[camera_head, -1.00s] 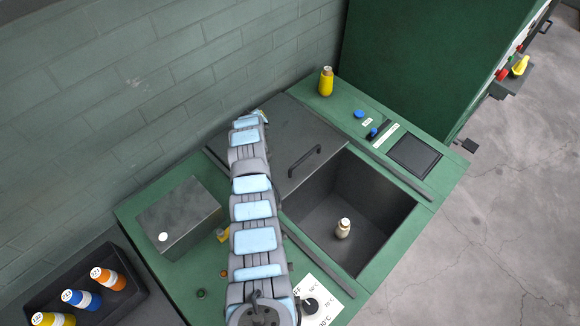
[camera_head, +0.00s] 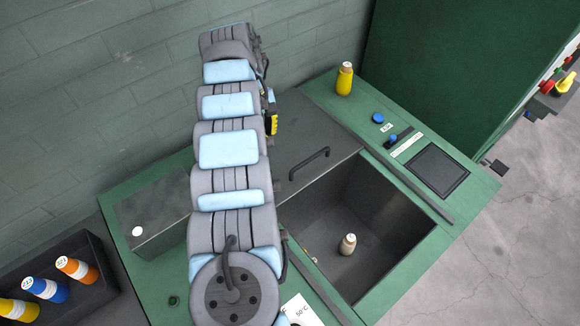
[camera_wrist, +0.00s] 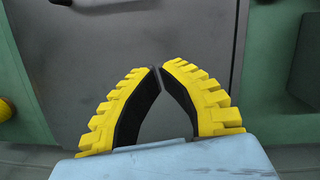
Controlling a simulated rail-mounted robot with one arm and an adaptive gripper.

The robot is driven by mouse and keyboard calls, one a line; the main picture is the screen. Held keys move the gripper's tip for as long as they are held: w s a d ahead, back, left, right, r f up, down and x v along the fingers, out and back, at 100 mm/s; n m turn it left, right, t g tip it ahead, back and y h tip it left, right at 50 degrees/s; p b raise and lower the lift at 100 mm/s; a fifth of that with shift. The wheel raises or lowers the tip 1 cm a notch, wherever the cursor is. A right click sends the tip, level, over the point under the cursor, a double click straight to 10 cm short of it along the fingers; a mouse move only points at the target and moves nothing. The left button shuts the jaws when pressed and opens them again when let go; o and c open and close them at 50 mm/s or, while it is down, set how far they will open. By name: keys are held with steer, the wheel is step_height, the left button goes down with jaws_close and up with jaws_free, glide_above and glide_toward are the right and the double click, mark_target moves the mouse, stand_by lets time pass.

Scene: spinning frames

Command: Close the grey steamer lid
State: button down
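The grey steamer lid (camera_head: 308,132) is a flat plate lying over the back part of the steamer (camera_head: 325,225), with its dark bar handle (camera_head: 308,165) near the front edge. The front of the steamer is open, and a small pale bottle (camera_head: 348,244) stands inside. In the wrist view the lid (camera_wrist: 120,60) fills the middle. My gripper (camera_wrist: 159,68) is over the lid near the wall side, its yellow-and-black fingers converging with tips almost together and nothing between them. In the head view my arm hides most of the gripper and the lid's left part.
A yellow bottle (camera_head: 344,79) stands on the green counter at the back right. A grey box (camera_head: 158,210) is left of my arm. A dark tray (camera_head: 95,255) holds several bottles. A brick wall (camera_head: 110,90) runs behind; a dark screen (camera_head: 436,170) lies at right.

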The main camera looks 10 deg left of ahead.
mark_target(287, 173)
steer(key=p+x, duration=0.1)
steer(key=x, duration=0.2)
steer(key=p+x, duration=0.1)
steer(key=x, duration=0.2)
steer(key=p+x, duration=0.2)
steer(key=x, duration=0.1)
steer(key=shift+s+d+f, duration=0.1)
steer(key=shift+s, duration=0.25)
steer(key=shift+s+d+f+p, duration=0.1)
steer(key=shift+d+p, duration=0.05)
steer(key=shift+p, duration=0.35)
steer(key=p, duration=0.2)
steer(key=shift+s+d+p, duration=0.1)
steer(key=shift+d+p, duration=0.25)
steer(key=shift+d, duration=0.05)
steer(key=s+d+p, duration=0.1)
steer(key=p, duration=0.3)
steer(key=shift+s+d, duration=0.1)
steer(key=shift+d, duration=0.3)
steer(key=shift+s+d+p, duration=0.15)
steer(key=shift+d+p, duration=0.15)
steer(key=shift+p, duration=0.35)
steer(key=shift+d+f, duration=0.1)
